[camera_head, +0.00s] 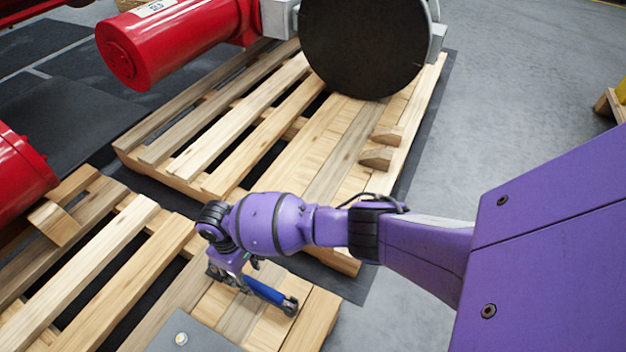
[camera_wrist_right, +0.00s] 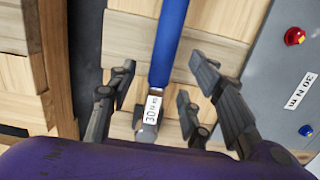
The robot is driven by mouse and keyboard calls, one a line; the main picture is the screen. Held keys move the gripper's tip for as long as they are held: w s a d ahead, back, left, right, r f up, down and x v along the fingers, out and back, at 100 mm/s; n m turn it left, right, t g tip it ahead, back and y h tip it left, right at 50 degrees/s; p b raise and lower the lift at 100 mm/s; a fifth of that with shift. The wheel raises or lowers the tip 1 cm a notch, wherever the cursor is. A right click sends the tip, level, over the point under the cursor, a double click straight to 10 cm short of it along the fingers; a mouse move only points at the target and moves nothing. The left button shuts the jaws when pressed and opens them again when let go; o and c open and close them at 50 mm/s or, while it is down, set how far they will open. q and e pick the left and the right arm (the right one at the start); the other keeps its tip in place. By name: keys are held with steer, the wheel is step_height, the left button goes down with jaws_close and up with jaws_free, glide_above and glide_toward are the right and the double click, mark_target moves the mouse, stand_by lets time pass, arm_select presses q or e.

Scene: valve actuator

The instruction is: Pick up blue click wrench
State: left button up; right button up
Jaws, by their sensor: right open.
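The blue click wrench (camera_head: 268,293) lies on the near wooden pallet in the head view, partly hidden by my right gripper (camera_head: 232,278). In the right wrist view the wrench's blue handle (camera_wrist_right: 169,45) runs down from the top edge, ending in a metal part with a white "30 N m" label. My right gripper (camera_wrist_right: 172,95) is open there, with its fingers on both sides of the wrench's labelled end. I cannot tell whether a finger touches it. My left gripper is in neither view.
A grey box (camera_wrist_right: 285,70) with red and blue buttons and a "30 N m" label sits beside the wrench. The near pallet (camera_head: 95,265) has gaps between slats. A second pallet (camera_head: 240,125) carries a red cylinder (camera_head: 170,40) and a dark disc (camera_head: 365,45).

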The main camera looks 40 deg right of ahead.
mark_target(247, 280)
steer(key=shift+w+f, duration=0.2)
steer(key=shift+f, duration=0.15)
step_height(247, 280, down, 4)
steer(key=b, duration=0.3)
steer(key=shift+s+a+f, duration=0.1)
steer(key=shift+a+f, duration=0.05)
steer(key=shift+f, duration=0.1)
steer(key=c, duration=1.2)
steer(key=shift+r, duration=0.1)
jaws_close()
